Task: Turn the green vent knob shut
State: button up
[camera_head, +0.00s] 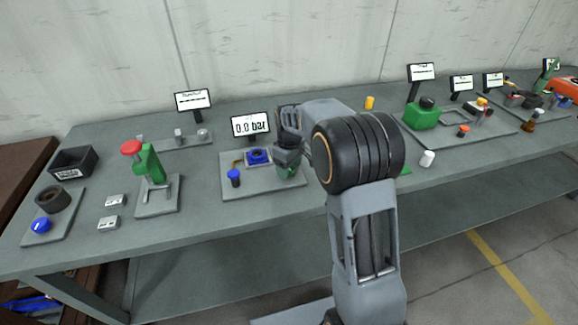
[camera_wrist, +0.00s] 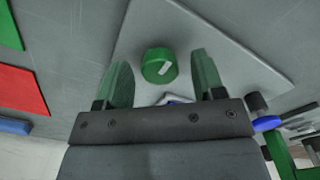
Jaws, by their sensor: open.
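The green vent knob (camera_wrist: 157,72) is a round green cap with a white line slanting across its top, on a light grey plate (camera_wrist: 225,62). My gripper (camera_wrist: 161,64) is open, with one green-tinted finger on each side of the knob. A gap shows between each finger and the knob, so I see no contact. In the head view my gripper (camera_head: 289,158) points down over the right part of the plate (camera_head: 265,190). Only a bit of the green knob (camera_head: 291,173) shows below it there.
A display (camera_head: 250,125) behind the plate reads 0.0 bar. A blue part (camera_head: 258,156) and a blue-topped knob (camera_head: 234,177) share the plate. A green stand with a red knob (camera_head: 131,147) is to the left. The bench front by the plate is clear.

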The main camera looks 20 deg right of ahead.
jog(key=c, duration=0.9)
jog(key=shift+m, duration=0.3)
jog(key=m, duration=0.4)
jog(key=shift+r+p, duration=0.1)
jog(key=shift+p, duration=0.3)
jog(key=m, duration=0.4)
jog(key=m+p, duration=0.1)
jog(key=m, duration=0.3)
jog(key=shift+m, duration=0.4)
jog(key=m, duration=0.4)
jog(key=shift+m, duration=0.4)
